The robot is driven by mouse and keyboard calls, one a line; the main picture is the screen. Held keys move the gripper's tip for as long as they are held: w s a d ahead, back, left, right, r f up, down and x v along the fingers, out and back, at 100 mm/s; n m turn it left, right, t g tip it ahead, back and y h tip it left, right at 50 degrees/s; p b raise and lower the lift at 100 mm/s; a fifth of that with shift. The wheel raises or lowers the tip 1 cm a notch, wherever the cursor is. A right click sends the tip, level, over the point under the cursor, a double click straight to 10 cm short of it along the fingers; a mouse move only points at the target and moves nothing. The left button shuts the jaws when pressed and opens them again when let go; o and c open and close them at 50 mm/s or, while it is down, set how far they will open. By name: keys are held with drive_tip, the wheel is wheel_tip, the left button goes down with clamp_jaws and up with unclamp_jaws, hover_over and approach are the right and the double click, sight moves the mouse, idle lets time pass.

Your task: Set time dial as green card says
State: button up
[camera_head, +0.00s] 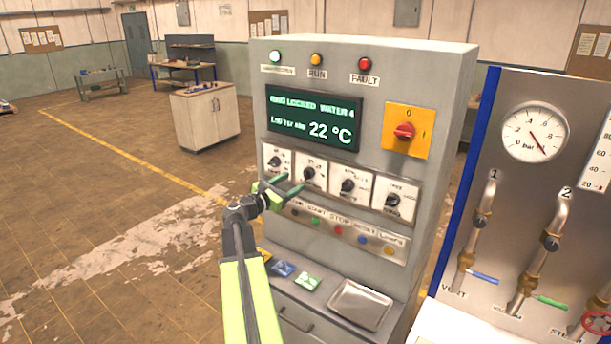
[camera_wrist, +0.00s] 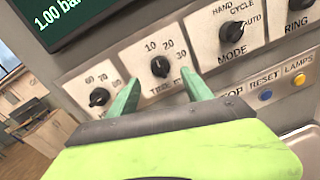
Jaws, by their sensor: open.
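The time dial (camera_head: 308,174) is the second black knob from the left in the row on the grey cabinet. In the wrist view the time dial (camera_wrist: 160,66) has marks 10, 20 and 30 around it; its exact setting is too small to tell. My gripper (camera_head: 294,182) is open and empty in front of the panel. In the wrist view its green fingers (camera_wrist: 161,78) stand either side of the time dial's position in the picture; I cannot tell whether they touch it. The green card (camera_head: 307,282) lies on the ledge below; its writing is not legible.
Other knobs flank it: one marked 60 to 80 (camera_wrist: 99,97), the mode knob (camera_wrist: 232,31) and the ring knob (camera_wrist: 300,4). Buttons (camera_head: 337,227) run below. A blue card (camera_head: 283,268) and metal tray (camera_head: 358,304) are on the ledge. A valve panel (camera_head: 520,190) stands right.

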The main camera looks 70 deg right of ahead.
sight(305, 175)
drive_tip(key=x, duration=0.7)
drive_tip(key=shift+d, duration=0.25)
drive_tip(key=shift+s, duration=0.1)
clamp_jaws()
